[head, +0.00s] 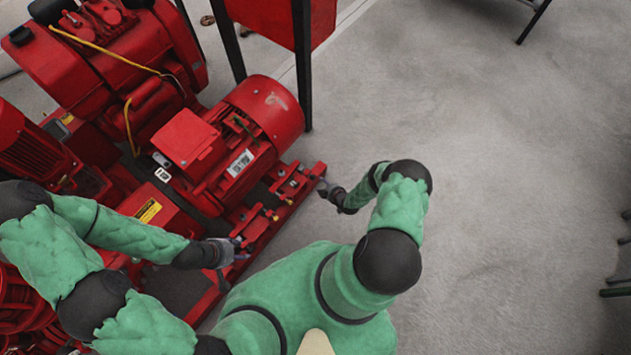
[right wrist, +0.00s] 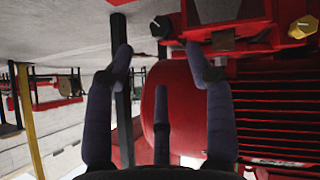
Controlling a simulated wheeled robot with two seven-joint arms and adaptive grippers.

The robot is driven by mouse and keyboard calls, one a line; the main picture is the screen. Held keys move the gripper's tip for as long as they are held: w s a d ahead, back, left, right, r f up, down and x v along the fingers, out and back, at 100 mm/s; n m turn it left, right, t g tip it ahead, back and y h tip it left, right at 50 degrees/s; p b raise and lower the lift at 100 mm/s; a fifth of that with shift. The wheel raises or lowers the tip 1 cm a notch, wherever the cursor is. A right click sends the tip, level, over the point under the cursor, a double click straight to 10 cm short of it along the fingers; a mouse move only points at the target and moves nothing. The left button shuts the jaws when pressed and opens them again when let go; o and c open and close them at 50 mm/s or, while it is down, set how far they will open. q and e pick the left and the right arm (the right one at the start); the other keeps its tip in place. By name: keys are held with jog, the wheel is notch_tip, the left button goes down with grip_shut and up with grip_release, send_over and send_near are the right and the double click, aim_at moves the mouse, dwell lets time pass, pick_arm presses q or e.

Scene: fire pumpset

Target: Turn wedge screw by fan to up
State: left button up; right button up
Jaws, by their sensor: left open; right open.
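A second yellow knob (right wrist: 303,27) shows at that view's top right. In the head view, small fittings (head: 291,183) sit on the red base beside the motor (head: 262,112); single screws are too small to tell apart. My right gripper (head: 325,187) is open beside the base's right end. Its fingers (right wrist: 166,78) reach toward the first knob, with no contact visible. My left gripper (head: 240,249) is open at the base's front edge.
A red engine (head: 110,60) stands at the upper left. A red box (head: 275,20) on dark legs stands behind the motor, with one leg close to its fan end.

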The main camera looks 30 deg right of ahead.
aim_at(314, 178)
jog(key=b+x, duration=0.4)
jog(key=x, duration=0.4)
jog(key=shift+w+f, duration=0.1)
jog(key=shift+f, duration=0.3)
jog(key=shift+w+f+b, duration=0.35)
jog(key=shift+w+b, duration=0.2)
jog(key=c, duration=1.1)
